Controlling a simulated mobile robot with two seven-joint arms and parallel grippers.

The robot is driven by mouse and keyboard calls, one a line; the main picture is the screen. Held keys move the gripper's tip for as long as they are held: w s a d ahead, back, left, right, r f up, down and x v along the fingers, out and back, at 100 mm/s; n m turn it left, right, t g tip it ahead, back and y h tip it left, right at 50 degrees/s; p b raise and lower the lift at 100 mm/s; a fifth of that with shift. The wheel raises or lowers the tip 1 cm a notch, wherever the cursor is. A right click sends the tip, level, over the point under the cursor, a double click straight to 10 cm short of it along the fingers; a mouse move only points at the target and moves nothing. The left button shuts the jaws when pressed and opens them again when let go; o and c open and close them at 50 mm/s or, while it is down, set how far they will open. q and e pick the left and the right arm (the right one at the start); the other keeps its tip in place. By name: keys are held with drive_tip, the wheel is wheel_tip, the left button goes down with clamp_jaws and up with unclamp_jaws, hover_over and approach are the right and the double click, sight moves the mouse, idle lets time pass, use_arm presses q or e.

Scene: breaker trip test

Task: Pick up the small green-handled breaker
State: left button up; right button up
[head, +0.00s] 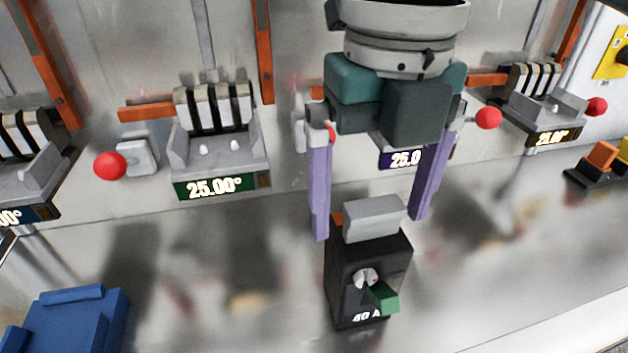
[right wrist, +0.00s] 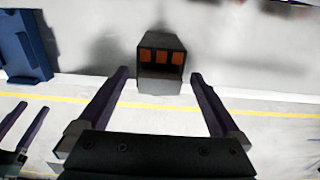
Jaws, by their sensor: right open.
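The small breaker (head: 343,272) is a black box marked 40 A with a green handle (head: 382,297) and a grey block on top. It stands upright on the bench. My right gripper (head: 368,229) is open, its purple fingers pointing down at either side of the breaker's top, apart from it. In the right wrist view the breaker (right wrist: 161,62) is ahead of the fingertips, roughly centred between them, with several orange-brown openings. My left gripper (right wrist: 33,107) shows at the left edge of that view, with its two fingers apart. It is out of the head view.
Test stations with 25.00° displays (head: 215,187), red ball knobs (head: 110,166) and orange bars line the panel behind. A blue object (head: 60,325) lies at the lower left. A black-and-orange block (head: 600,157) is at the right. The bench beside the breaker is clear.

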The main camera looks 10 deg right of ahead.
sight(364, 254)
wheel_tip(364, 254, down, 7)
drive_tip(key=shift+f+p, duration=0.2)
drive_tip(key=shift+p, duration=0.1)
drive_tip(key=shift+c, duration=0.2)
clamp_jaws()
idle(0.6)
drive_tip(key=shift+r, duration=0.1)
